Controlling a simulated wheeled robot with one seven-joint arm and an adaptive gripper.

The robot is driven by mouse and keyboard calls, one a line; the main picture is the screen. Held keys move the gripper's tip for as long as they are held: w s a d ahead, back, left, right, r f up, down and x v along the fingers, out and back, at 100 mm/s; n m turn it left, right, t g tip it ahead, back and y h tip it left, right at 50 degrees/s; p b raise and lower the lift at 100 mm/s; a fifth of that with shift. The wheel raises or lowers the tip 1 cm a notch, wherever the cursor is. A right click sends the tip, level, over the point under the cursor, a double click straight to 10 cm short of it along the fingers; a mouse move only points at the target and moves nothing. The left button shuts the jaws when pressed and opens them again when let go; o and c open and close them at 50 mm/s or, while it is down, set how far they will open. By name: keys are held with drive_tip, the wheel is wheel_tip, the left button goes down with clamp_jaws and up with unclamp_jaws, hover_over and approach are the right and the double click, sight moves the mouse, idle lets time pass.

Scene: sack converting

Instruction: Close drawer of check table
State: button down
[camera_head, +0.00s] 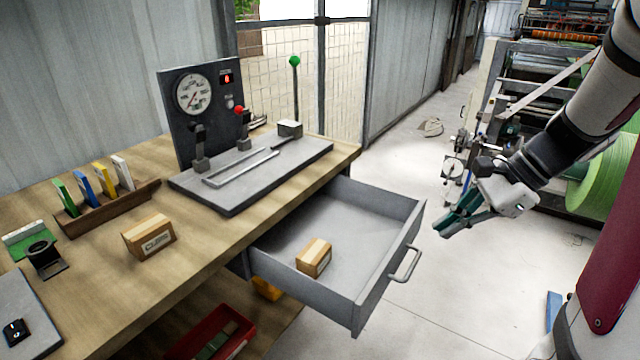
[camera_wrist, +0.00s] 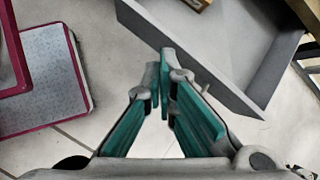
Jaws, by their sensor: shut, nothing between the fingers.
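The check table (camera_head: 115,292) has a wooden top and stands at the left in the head view. Its grey drawer (camera_head: 383,278) is pulled out toward the right, with a bar handle (camera_head: 405,264) on its front. A small wooden block (camera_head: 314,257) lies inside the drawer. My gripper (camera_head: 440,230) is shut and empty, to the right of the drawer front and apart from it in the head view. In the wrist view my gripper (camera_wrist: 162,58) has its green fingers together, and the drawer (camera_wrist: 220,62) shows beyond them at the upper right. The handle is mostly hidden there behind the fingers.
On the tabletop are a gauge panel (camera_head: 197,110), a grey plate with levers (camera_head: 235,190), a labelled block (camera_head: 148,238) and a rack of coloured cards (camera_head: 108,210). A red bin (camera_head: 215,335) sits below. A machine with a green roll (camera_head: 612,175) stands right. Floor between is clear.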

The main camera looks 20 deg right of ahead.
drive_tip(key=d+f+m+t+b, duration=0.2)
drive_tip(key=d+f+m, duration=0.7)
drive_tip(key=d, duration=0.4)
drive_tip(key=w+a+f+n+b, duration=0.1)
drive_tip(key=w+a+f+b, duration=0.2)
drive_tip(key=w+a+f, duration=0.3)
wheel_tip(320, 180, down, 4)
drive_tip(key=shift+w+a+r+h, duration=0.15)
drive_tip(key=shift+w+r+h, duration=0.15)
drive_tip(key=shift+w, duration=0.55)
drive_tip(key=shift+w, duration=0.1)
drive_tip(key=p, duration=0.2)
hover_over(331, 234)
